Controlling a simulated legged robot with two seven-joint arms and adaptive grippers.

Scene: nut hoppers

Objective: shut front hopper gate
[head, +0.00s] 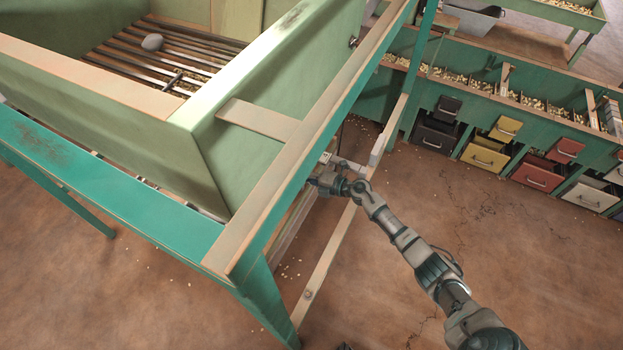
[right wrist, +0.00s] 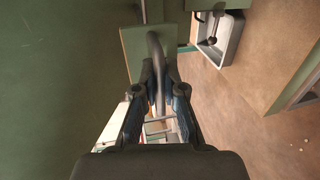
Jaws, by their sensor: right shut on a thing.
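The front hopper (head: 150,150) is a large pale green bin on a teal frame, with dark bars and a grey stone inside. My right arm reaches in under its right side in the head view, and my right gripper (head: 326,178) is beside the frame there. In the right wrist view my right gripper (right wrist: 160,82) is shut on a curved grey handle (right wrist: 154,45). The handle stands in front of a green plate (right wrist: 133,48), which seems to be the gate. The head view does not show the gate clearly, so I cannot tell how far it is open.
A teal frame beam (head: 310,150) runs close above my right gripper. A teal bench (head: 480,95) with nuts in its sections and several coloured drawers stands at the back right. A grey metal tray (right wrist: 218,38) shows in the wrist view. The brown floor (head: 530,260) at right is mostly clear.

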